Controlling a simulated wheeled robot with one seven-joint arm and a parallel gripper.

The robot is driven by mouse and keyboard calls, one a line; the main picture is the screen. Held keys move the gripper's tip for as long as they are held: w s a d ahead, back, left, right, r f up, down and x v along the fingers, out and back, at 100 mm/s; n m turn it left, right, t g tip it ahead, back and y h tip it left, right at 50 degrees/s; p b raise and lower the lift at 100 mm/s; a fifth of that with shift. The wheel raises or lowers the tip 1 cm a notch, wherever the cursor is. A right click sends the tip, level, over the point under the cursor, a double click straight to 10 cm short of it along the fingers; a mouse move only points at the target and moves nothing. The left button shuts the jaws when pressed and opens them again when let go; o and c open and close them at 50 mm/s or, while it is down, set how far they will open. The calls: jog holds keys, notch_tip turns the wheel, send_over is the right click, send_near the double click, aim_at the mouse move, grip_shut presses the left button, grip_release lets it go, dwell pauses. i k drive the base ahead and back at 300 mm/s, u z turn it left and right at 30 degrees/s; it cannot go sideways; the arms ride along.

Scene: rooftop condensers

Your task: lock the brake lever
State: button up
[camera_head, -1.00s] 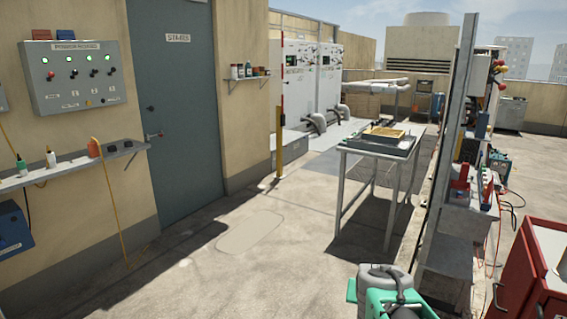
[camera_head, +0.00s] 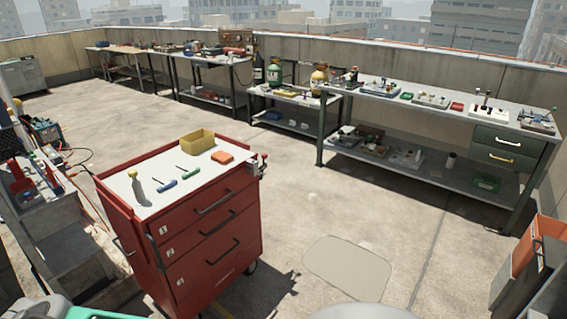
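No lever in view can be told for sure as the brake lever. A red tool cart (camera_head: 220,222) with numbered drawers stands in the left middle of the head view. A small grey fitting with red parts (camera_head: 258,166) is at its right top corner; its detail is too small to tell. A caster (camera_head: 250,267) shows under the cart. Small upright levers with knobs (camera_head: 483,102) stand on the right workbench, too small to read. My gripper is not in view.
A yellow bin (camera_head: 197,143), an orange block (camera_head: 222,157) and screwdrivers lie on the cart. A long workbench (camera_head: 420,86) runs along the parapet. Grey shelving (camera_head: 62,240) is at left, an orange-and-grey case (camera_head: 530,262) at right. Floor between cart and bench is clear.

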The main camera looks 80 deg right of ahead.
aim_at(264, 156)
jog(key=z, duration=2)
jog(key=k, duration=0.6)
jog(key=z, duration=0.2)
jog(key=i, duration=0.75)
jog(key=z, duration=0.8)
jog(key=i, duration=0.95)
jog(key=u, duration=0.6)
jog(key=i, duration=0.7)
jog(key=u, duration=1.1)
jog(key=i, duration=0.35)
jog(key=u, duration=0.3)
